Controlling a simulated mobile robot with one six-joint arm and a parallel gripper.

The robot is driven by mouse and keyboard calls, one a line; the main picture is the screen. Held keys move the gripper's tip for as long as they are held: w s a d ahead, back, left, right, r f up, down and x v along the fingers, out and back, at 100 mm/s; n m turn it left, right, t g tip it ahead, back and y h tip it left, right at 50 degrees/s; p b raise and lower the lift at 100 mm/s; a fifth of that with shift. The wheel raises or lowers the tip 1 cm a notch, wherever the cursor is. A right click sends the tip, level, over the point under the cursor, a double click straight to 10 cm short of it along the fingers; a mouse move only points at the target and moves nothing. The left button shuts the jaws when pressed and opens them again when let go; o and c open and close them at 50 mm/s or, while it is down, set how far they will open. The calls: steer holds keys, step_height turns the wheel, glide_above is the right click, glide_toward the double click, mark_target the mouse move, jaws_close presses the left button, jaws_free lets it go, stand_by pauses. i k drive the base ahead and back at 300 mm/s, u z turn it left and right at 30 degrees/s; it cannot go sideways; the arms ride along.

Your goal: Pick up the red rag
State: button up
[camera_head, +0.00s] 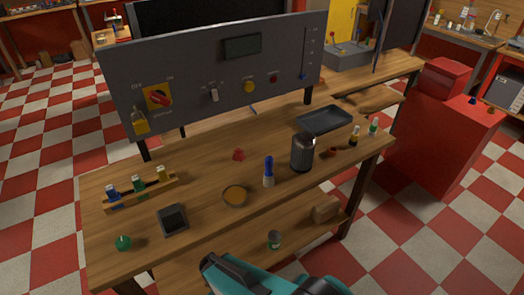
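A small crumpled red thing (238,154), which looks like the red rag, lies on the wooden workbench (205,164) near its middle, below the grey control panel. It is too small to make out its folds. A second small reddish-brown thing (332,152) lies right of the dark canister; I cannot tell what it is. Teal and black parts of my own arm show at the bottom edge, well in front of the bench and apart from the rag. My gripper's fingers cannot be seen.
Around the rag stand a blue-topped bottle (268,172), a dark canister (302,152), an orange-brown dish (236,196), a rack of small bottles (141,192) and a dark tray (325,119). The panel (217,73) rises behind. A red cabinet (445,130) stands at right.

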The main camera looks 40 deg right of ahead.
mark_target(238, 156)
steer(key=z, duration=0.85)
steer(key=k, duration=0.95)
steer(key=u, duration=0.05)
steer(key=i, duration=0.8)
steer(key=z, duration=0.05)
